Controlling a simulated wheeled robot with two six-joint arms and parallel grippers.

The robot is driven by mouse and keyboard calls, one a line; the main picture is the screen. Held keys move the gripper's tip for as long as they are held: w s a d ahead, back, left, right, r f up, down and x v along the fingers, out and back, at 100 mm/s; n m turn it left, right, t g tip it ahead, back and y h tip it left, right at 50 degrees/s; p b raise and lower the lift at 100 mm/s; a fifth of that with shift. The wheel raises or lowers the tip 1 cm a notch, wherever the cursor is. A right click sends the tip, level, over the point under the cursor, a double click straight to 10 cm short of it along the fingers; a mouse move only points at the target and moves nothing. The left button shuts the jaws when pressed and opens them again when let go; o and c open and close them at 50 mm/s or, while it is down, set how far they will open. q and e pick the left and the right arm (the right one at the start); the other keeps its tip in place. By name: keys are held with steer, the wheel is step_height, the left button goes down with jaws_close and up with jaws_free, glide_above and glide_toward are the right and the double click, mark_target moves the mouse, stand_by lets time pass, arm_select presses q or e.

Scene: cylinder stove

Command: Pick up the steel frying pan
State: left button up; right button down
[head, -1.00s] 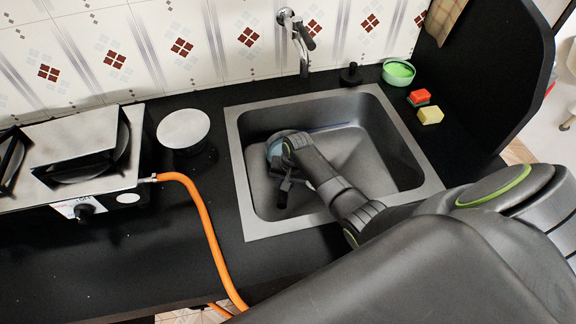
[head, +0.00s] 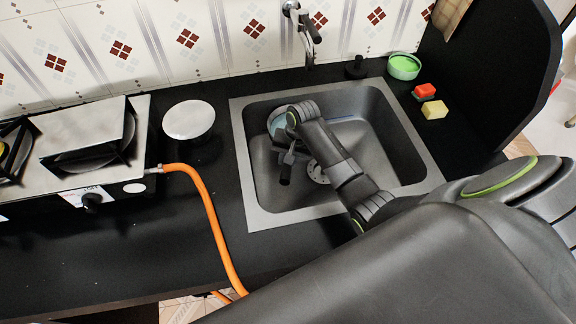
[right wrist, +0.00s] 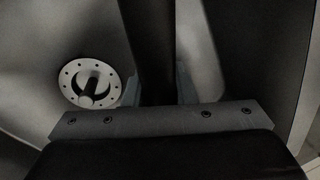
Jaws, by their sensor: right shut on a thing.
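My right arm reaches into the grey sink (head: 238,160) from the lower right, and its hand is mostly hidden behind its own links in the head view. A pale blue-grey rounded piece (head: 276,121), which seems to be part of the steel frying pan, shows left of the arm's end. Most of the pan is hidden by the arm. In the right wrist view, my right gripper (right wrist: 157,92) is shut on a dark upright bar (right wrist: 157,45), apparently the pan's handle. My left gripper is not in view.
The sink drain (head: 317,172) is visible beside my arm. A stove (head: 75,145) with an orange hose (head: 207,215) and a white disc (head: 188,120) are at left. A green bowl (head: 403,67), red sponge (head: 425,91) and yellow sponge (head: 434,109) lie right, near a black side panel (head: 500,70).

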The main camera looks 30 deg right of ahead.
step_height(320, 180, up, 10)
steer(key=shift+f, duration=0.25)
stand_by(0.3)
steer(key=c, duration=1.8)
jaws_free()
jaws_close()
steer(key=shift+p, duration=0.3)
